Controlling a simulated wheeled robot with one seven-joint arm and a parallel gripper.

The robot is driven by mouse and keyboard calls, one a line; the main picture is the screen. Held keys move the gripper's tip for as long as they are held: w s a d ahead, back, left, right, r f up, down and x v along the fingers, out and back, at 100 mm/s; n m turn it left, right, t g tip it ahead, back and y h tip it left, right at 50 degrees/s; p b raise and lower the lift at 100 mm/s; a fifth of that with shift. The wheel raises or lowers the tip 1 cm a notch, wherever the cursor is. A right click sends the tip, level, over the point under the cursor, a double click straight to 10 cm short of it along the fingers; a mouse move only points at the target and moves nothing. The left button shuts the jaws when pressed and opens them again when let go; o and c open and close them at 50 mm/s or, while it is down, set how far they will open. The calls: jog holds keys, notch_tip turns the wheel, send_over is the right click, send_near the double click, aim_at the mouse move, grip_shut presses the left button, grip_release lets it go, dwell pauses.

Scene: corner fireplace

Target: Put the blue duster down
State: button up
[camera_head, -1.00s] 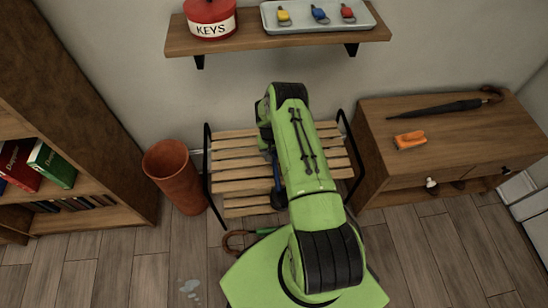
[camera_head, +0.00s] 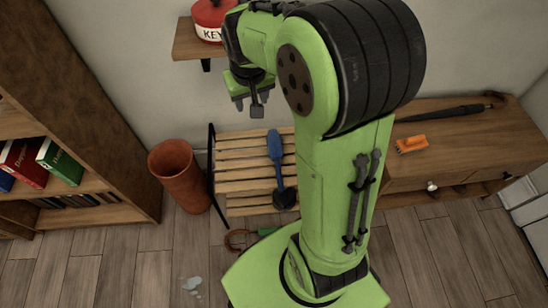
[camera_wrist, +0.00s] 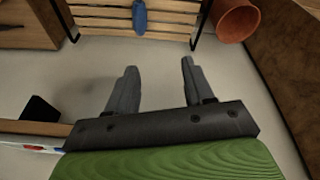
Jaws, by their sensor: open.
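The blue duster (camera_head: 275,147) lies on the slatted wooden bench (camera_head: 236,167), its blue handle toward the wall and its dark head toward the front edge. My gripper (camera_head: 248,107) is raised above the bench, up and left of the duster in the head view, apart from it. In the wrist view my gripper (camera_wrist: 158,67) has its two fingers spread with nothing between them. Part of the duster (camera_wrist: 140,16) shows there on the slats at the top edge. My arm hides the right part of the bench in the head view.
A terracotta bin (camera_head: 178,175) stands left of the bench, beside a bookcase (camera_head: 92,90). A wall shelf (camera_head: 190,45) with a red KEYS tin (camera_head: 207,20) is near my gripper. A cabinet at right holds an orange brush (camera_head: 411,145) and an umbrella (camera_head: 447,112).

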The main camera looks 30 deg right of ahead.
jog(key=s+a+r, duration=0.2)
jog(key=s, duration=0.5)
jog(key=s+a+r+n+t+y, duration=0.1)
jog(key=s+a+r, duration=0.1)
jog(key=s, duration=0.4)
jog(key=s+a+r+n+t, duration=0.1)
jog(key=s+a+r, duration=0.1)
jog(key=s, duration=0.5)
jog(key=shift+s+a+r, duration=0.25)
jog(key=shift+s+a, duration=0.05)
notch_tip(320, 180, up, 14)
jog(key=p, duration=1.4)
jog(key=shift+r, duration=0.1)
